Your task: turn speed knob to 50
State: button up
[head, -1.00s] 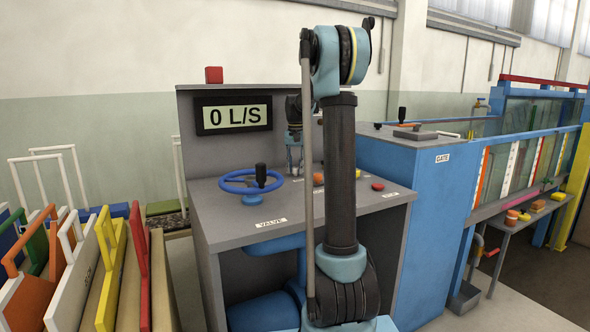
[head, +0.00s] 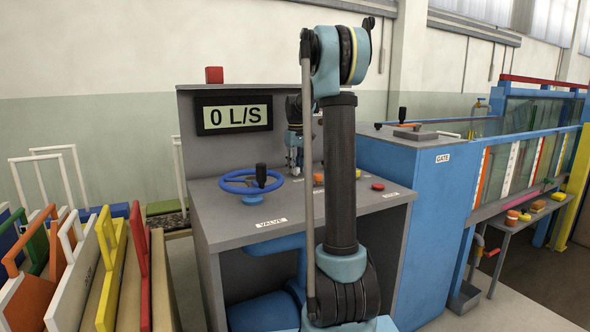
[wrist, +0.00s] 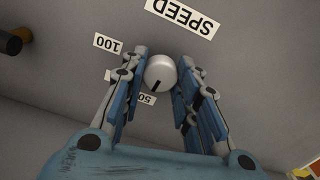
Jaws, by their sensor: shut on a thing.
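The speed knob (wrist: 160,72) is a round, pale knob under the upside-down SPEED label (wrist: 183,14) in the wrist view. Its black pointer mark points down and slightly left, toward the 50 label (wrist: 147,99). The 100 label (wrist: 108,43) is at upper left, and another label between them is mostly hidden by a finger. My gripper (wrist: 164,66) is shut on the knob, one finger on each side. In the head view my gripper (head: 294,165) is at the console behind the blue wheel; my arm hides the knob there.
The grey console (head: 235,222) carries a blue valve wheel (head: 251,182), a red button (head: 378,186) and a display (head: 234,115) reading 0 L/S. A blue gate cabinet (head: 425,205) stands at right. Coloured framed panels (head: 110,270) stand at left.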

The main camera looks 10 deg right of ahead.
jog(key=shift+w+n, duration=0.1)
jog(key=shift+n, duration=0.5)
jog(key=o, duration=1.1)
jog(key=shift+c, duration=0.2)
jog(key=shift+r, duration=0.1)
notch_tip(320, 180, up, 12)
jog(key=shift+f, duration=0.2)
